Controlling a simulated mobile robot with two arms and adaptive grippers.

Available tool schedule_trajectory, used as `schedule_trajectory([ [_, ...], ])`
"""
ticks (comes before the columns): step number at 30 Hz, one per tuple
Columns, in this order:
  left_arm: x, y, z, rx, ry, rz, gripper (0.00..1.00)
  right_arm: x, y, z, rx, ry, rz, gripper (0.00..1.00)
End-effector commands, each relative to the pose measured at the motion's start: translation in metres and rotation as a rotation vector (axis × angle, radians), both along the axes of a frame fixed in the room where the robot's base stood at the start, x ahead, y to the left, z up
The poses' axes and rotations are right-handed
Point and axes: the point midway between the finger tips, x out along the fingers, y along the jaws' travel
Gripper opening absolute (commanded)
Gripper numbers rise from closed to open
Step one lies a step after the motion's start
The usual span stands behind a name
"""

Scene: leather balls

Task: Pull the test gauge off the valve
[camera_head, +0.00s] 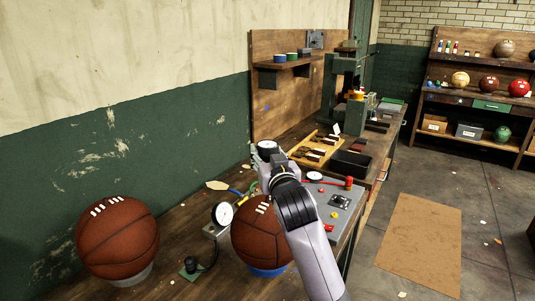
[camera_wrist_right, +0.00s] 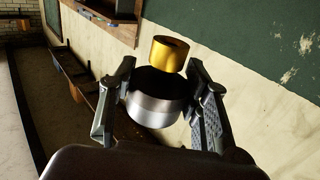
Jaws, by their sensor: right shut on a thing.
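My right gripper (camera_head: 264,157) is raised over the workbench, behind the near basketball (camera_head: 256,236). In the right wrist view its fingers (camera_wrist_right: 160,103) are shut on the sides of a round black and silver gauge body (camera_wrist_right: 155,108). A brass fitting (camera_wrist_right: 170,53) sticks out of its far end, and nothing shows attached to it. In the head view the gauge (camera_head: 267,146) shows a small pale face at the fingertips. I cannot pick out the valve with certainty; my arm covers part of the near ball and bench. My left gripper is not in view.
Another basketball (camera_head: 117,237) rests on a grey ring at left. A white dial (camera_head: 223,213) stands between the balls. A grey panel (camera_head: 345,203) with knobs lies right of my arm. A tool tray (camera_head: 314,149) and black bin (camera_head: 350,163) are behind. Open floor lies right.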

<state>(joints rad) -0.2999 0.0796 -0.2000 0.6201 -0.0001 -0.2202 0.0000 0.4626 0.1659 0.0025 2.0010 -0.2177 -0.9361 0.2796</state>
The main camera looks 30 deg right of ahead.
Motion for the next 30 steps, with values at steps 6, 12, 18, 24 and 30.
schedule_trajectory([
  [6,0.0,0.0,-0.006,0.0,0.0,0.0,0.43,0.0,0.0,-0.009,0.0,0.0,0.0,0.15],
  [12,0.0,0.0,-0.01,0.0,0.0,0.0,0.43,0.0,0.0,-0.016,0.0,0.0,0.0,0.15],
  [18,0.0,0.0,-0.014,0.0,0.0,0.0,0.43,0.0,0.0,-0.023,0.0,0.0,0.0,0.15],
  [24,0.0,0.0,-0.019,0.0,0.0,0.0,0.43,0.0,0.0,-0.03,0.001,-0.001,0.0,0.15],
  [30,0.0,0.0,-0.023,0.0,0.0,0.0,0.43,0.0,0.0,-0.037,0.001,0.0,0.0,0.15],
])
